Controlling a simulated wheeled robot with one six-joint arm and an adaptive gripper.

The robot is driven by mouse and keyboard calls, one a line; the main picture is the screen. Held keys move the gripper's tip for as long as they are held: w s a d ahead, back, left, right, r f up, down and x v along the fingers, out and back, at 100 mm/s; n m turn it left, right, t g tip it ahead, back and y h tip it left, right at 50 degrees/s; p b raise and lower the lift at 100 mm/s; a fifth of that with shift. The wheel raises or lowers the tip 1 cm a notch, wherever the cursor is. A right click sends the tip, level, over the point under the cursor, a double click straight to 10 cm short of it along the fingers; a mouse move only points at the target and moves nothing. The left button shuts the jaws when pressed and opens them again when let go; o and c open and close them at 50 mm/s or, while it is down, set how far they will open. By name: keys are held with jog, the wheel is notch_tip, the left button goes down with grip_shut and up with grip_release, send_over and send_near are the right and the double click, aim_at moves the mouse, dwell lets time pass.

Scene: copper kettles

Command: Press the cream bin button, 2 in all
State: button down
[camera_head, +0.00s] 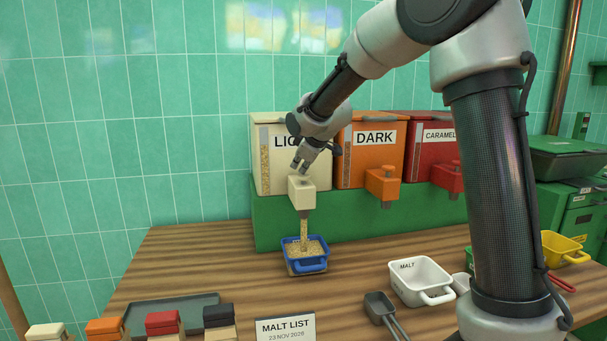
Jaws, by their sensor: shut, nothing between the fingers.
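The cream bin (320,180) stands at the left of a row of bins on a green stand, its label partly hidden by my arm. Its cream dispenser (302,193) juts out in front, and a stream of grain falls from the spout. A blue tray (319,262) holding grain sits under the spout and catches the stream. My gripper (298,171) is shut and empty, pointing down at the top of the cream dispenser. The fingertips are at or just above its top. The button itself is hidden, so I cannot tell contact for sure.
The orange DARK bin (357,170) and red CARAMEL bin (421,135) stand to the right. A white MALT tray (419,277), a scoop (380,306), a yellow tray (562,248) and a MALT LIST card (286,329) are on the table. Coloured blocks line the front left.

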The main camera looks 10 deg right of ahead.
aim_at(300, 176)
jog(key=shift+r, duration=1)
notch_tip(300, 176, up, 5)
jog(key=shift+r, duration=0.1)
dwell(0.6)
jog(key=s+d+f+m+g, duration=0.2)
jog(key=s+f+m+g, duration=0.1)
jog(key=s+f, duration=0.35)
jog(key=s+d+m, duration=0.2)
jog(key=s+d, duration=0.2)
jog(key=s, duration=0.8)
jog(key=s+d+f+m+g+h, duration=0.1)
jog(key=s+d+m, duration=0.2)
jog(key=s, duration=1)
jog(key=s+d+f+m, duration=0.1)
jog(key=s+d+m, duration=0.2)
jog(key=s+d, duration=0.4)
jog(key=s, duration=0.5)
jog(key=shift+s+f+g+h, duration=0.15)
jog(key=shift+f+g+h, duration=0.05)
jog(key=shift+g+h, duration=0.2)
